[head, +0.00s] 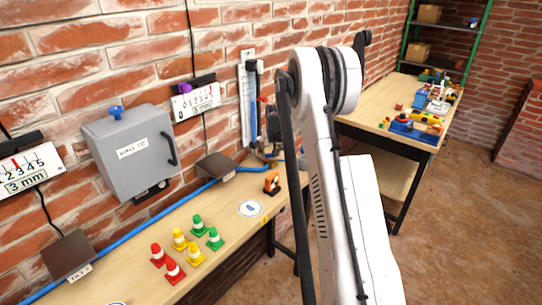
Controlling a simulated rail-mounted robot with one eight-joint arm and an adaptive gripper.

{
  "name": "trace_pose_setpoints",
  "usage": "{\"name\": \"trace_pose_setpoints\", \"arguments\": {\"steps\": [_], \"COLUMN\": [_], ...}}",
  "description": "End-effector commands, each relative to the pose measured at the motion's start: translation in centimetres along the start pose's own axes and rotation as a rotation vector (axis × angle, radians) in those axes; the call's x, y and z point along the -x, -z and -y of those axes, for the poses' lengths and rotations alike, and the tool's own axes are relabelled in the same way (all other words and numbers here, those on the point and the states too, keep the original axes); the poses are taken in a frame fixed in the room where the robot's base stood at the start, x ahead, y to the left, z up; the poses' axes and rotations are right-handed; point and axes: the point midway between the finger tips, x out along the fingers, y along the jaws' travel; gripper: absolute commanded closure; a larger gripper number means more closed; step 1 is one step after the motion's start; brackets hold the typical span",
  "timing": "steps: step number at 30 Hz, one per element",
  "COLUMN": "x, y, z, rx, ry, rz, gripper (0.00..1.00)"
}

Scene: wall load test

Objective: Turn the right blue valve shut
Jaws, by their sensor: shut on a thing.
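A blue pipe (205,188) runs along the wall at the back of the workbench. It reaches a greyish metal fitting (268,152) close to my white arm, too small and covered to make out. A blue knob (117,112) stands on top of a grey wall box (130,150). I cannot make out the right blue valve for certain; my arm covers part of the wall and bench there. My gripper does not show clearly; it is hidden behind my arm or out of frame.
Red, yellow and green cones (187,240) and an orange-black item (272,183) stand on the workbench (225,250). Two wall scales (196,101) are marked 3 mm. A vertical gauge panel (250,100) hangs by my arm. Another table (380,115) holds toys at the right.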

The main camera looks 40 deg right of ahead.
Motion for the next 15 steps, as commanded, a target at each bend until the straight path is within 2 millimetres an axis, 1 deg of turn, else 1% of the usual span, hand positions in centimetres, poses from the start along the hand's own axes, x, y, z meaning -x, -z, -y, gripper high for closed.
{"name": "trace_pose_setpoints", "arguments": {"steps": [1,15], "x": [-0.29,-0.31], "y": [-0.11,-0.06], "z": [0.12,0.24], "rx": [-0.028,-0.427], "ry": [-0.012,-0.178], "rz": [0.000,-0.001], "gripper": [0.87,0.87]}}
